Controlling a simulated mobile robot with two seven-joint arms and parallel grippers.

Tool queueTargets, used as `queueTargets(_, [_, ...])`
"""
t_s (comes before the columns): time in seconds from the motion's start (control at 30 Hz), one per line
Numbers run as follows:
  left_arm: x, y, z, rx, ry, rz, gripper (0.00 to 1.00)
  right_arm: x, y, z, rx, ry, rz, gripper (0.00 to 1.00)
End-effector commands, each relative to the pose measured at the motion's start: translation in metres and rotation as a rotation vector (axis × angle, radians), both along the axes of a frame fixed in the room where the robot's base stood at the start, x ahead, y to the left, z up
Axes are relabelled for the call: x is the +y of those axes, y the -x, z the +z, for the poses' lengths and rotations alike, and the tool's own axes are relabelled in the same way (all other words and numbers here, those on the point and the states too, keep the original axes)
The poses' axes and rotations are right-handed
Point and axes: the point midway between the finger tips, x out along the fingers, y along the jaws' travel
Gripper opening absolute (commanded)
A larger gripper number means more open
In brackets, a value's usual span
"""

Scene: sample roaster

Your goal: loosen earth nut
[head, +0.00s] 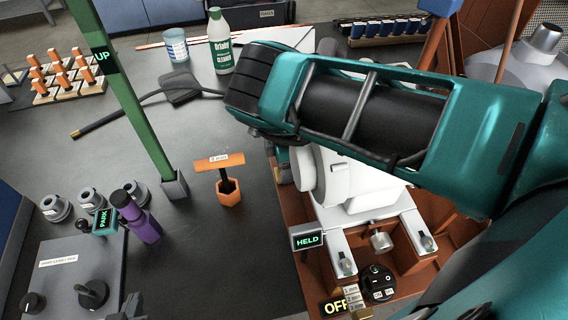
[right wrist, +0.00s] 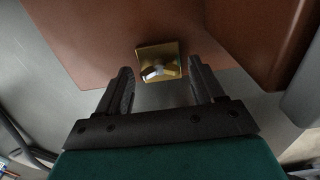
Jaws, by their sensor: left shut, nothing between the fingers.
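The earth nut (right wrist: 158,71) is a small metal wing nut on a square brass plate (right wrist: 172,50), fixed to a brown panel in the right wrist view. My right gripper (right wrist: 163,84) is open, its two dark fingers apart on either side of the nut, with gaps showing on both sides. I cannot tell how far the nut is from the fingertips. In the head view the nut and my right gripper are hidden. My left gripper (head: 130,312) seems to be the dark shape at the bottom edge, lower left, mostly cut off, away from the nut.
My teal arm crosses the white roaster (head: 345,180) on its brown base in the head view. A sign (head: 307,240) reads HELD. A cleaner bottle (head: 221,45) stands behind.

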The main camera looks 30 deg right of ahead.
Motion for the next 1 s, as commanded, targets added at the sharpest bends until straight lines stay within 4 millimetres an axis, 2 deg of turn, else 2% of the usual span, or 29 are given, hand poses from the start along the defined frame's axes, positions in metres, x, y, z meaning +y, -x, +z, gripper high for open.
queueTargets(0.07, [0.0,0.0,0.0,-0.001,0.0,0.0,0.0,0.0,0.0,0.0,0.0,0.0,0.0,0.59])
queueTargets(0.47, [0.0,0.0,0.0,0.0,0.001,-0.001,0.0,0.0,0.0,0.0,0.0,0.0,0.0,0.21])
queueTargets(0.77, [0.0,0.002,0.003,0.003,0.0,-0.001,0.0,0.0,0.0,0.001,0.001,0.001,0.037,0.21])
queueTargets(1.0, [0.0,0.002,0.013,0.004,-0.001,0.0,0.0,0.0,0.001,0.002,0.002,0.001,0.17,0.21])
